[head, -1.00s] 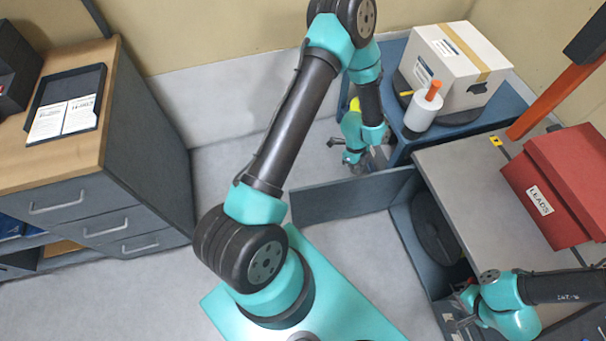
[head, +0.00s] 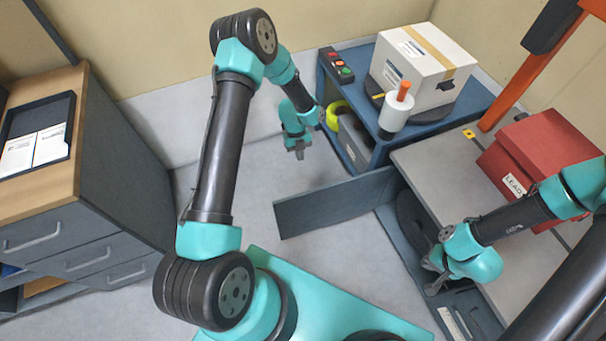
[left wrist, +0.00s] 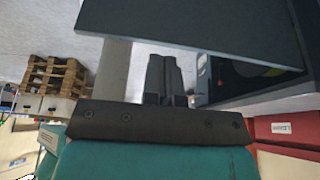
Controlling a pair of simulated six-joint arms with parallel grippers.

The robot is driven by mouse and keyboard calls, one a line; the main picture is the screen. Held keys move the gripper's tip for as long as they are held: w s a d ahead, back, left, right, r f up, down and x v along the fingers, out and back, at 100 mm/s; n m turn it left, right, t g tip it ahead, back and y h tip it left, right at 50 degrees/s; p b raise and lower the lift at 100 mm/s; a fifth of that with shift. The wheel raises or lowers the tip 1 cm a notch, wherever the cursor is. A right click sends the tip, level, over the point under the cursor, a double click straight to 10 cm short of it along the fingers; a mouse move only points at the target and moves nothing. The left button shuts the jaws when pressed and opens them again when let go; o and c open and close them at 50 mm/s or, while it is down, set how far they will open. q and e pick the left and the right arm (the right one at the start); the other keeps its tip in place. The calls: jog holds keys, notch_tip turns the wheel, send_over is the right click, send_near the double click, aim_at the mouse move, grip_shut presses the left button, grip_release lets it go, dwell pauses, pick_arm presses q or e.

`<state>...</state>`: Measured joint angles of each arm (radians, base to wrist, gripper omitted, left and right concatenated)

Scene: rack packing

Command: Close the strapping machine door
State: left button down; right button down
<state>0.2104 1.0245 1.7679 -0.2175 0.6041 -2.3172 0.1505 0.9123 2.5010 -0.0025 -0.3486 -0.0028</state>
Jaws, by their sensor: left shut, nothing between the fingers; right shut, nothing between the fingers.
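The strapping machine door (head: 335,202) is a grey-blue panel standing open, swung out to the left of the machine (head: 430,165). In the left wrist view the door (left wrist: 210,25) spans the top, just beyond my fingers. My left gripper (head: 299,152) is shut and empty, above the floor behind the door and apart from it in the head view. Its shut fingers show in the left wrist view (left wrist: 164,75). My right gripper (head: 432,267) is shut and empty at the machine's open side, near the dark strap reel (head: 415,220), which it partly hides.
A red box (head: 535,150) sits on the machine top. A blue cart (head: 365,150) behind holds a white carton (head: 425,62), a wrap roll (head: 396,112) and a button box (head: 337,66). A drawer cabinet (head: 75,240) stands left. The floor between is clear.

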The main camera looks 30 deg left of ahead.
pick_arm(q)
jog(key=s+d+f, duration=0.5)
jog(key=f, duration=0.4)
jog(key=shift+s+d, duration=0.2)
jog(key=shift+d, duration=0.1)
